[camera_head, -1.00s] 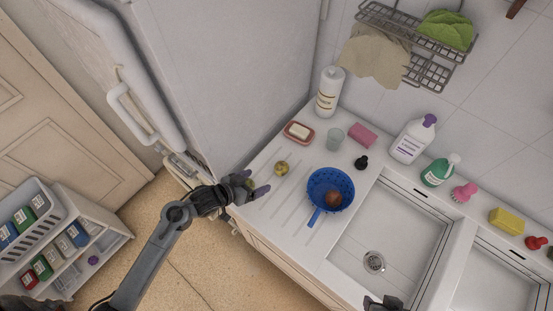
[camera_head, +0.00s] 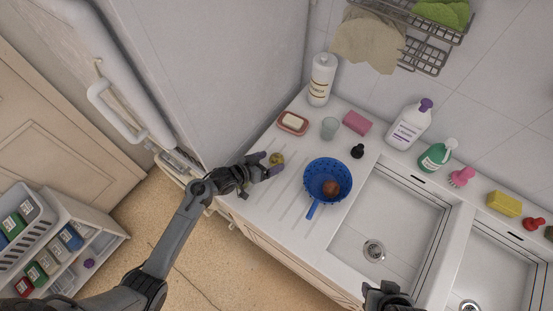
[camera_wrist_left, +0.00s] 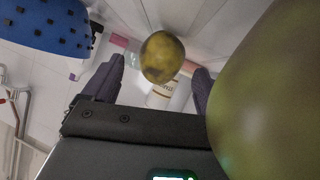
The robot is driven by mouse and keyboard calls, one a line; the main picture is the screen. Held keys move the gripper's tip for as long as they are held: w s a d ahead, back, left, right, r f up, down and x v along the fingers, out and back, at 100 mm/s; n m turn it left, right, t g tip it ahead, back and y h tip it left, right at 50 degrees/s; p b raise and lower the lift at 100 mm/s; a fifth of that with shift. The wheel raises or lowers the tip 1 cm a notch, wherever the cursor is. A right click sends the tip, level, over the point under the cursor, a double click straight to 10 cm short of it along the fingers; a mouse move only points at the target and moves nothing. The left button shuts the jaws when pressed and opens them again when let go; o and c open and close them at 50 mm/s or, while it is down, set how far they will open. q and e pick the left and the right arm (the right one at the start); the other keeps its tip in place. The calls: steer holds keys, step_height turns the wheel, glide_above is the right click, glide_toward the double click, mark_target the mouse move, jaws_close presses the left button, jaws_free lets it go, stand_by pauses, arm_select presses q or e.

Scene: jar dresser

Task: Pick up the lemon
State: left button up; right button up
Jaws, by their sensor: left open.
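A small mottled yellow-brown fruit (camera_head: 277,158), which looks like the lemon, lies on the white counter. My left gripper (camera_head: 268,166) is open close beside it, with its dark fingers pointing at it. In the left wrist view the fruit (camera_wrist_left: 162,57) appears beyond the fingertips, between the two fingers, and is not gripped. A second, greenish-yellow round thing (camera_wrist_left: 275,95) looms very close at the right of the wrist view; I cannot tell which of the two is the lemon. Part of my right gripper (camera_head: 388,295) shows at the bottom edge.
A blue colander (camera_head: 318,172) holding a brown round item (camera_head: 331,188) stands right of the fruit. A soap dish (camera_head: 293,123), glass (camera_head: 329,128) and pink sponge (camera_head: 357,122) sit behind. The sink (camera_head: 385,220) lies right; a tall white cabinet is on the left.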

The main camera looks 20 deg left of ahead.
mark_target(273, 158)
arm_select(q)
steer(key=shift+x, duration=1.15)
steer(key=shift+c, duration=0.2)
steer(key=c, duration=1.1)
steer(key=shift+c, duration=0.2)
steer(key=shift+r, duration=0.7)
step_height(273, 158, up, 3)
steer(key=shift+f, duration=0.25)
steer(key=s+d+r+b, duration=0.1)
steer(key=d+r, duration=0.6)
steer(key=d, duration=0.4)
steer(key=shift+s+d, duration=0.25)
steer(key=shift+d, duration=0.05)
